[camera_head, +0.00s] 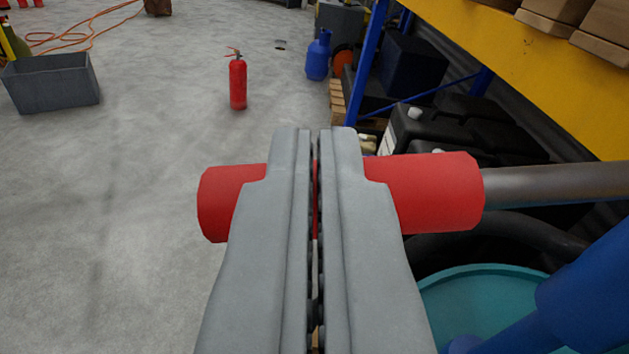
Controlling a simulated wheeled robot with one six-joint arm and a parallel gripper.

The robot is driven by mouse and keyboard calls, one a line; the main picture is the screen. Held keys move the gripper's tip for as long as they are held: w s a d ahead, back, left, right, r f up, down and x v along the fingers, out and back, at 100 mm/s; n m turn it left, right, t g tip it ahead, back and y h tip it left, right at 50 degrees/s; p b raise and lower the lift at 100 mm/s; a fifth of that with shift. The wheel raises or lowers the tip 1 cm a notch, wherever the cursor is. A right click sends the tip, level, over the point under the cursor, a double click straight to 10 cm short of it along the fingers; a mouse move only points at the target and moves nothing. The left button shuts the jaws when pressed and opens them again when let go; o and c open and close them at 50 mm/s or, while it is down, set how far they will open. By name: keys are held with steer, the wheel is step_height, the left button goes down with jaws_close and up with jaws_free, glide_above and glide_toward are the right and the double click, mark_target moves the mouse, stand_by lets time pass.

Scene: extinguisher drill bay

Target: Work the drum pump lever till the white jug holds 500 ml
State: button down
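My gripper (317,132) is in the centre foreground, its two grey fingers side by side with only a thin slit between them. The lever's red grip (432,192) runs crosswise behind the fingers and sticks out on both sides. Red shows through the slit, but I see no finger wrapped around the grip; whether they touch is unclear. The grey lever rod (550,184) runs from the grip to the right edge. Blue pump parts (590,290) stand at lower right above the teal drum (480,295). The white jug is not in view.
A dark curved hose (500,228) passes below the rod. A blue and yellow rack (540,75) with black containers (450,130) stands at right. A red extinguisher (238,82), blue cylinder (318,56) and grey bin (52,84) stand farther off.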

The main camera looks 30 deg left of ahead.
steer(key=shift+w+f, duration=0.15)
steer(key=shift+f, duration=0.7)
steer(key=s+d+r, duration=0.5)
steer(key=s, duration=0.4)
steer(key=shift+s+r, duration=0.4)
stand_by(1.4)
stand_by(0.6)
steer(key=s+d+f+m+t+h, duration=0.1)
steer(key=s+d+f+m+h, duration=0.2)
steer(key=s, duration=0.8)
steer(key=s+d+f+m+t+h, duration=0.1)
steer(key=s+d+f+m+h, duration=0.1)
steer(key=s+d+f, duration=0.5)
steer(key=s+d+f+m+t+h, duration=0.1)
steer(key=s+d+f+m+h, duration=0.2)
steer(key=s+f, duration=0.8)
steer(key=s+d+h, duration=0.1)
steer(key=s+d, duration=0.1)
steer(key=s, duration=0.3)
steer(key=shift+f+m+h, duration=0.25)
steer(key=shift+m+h, duration=0.05)
steer(key=shift+h, duration=0.1)
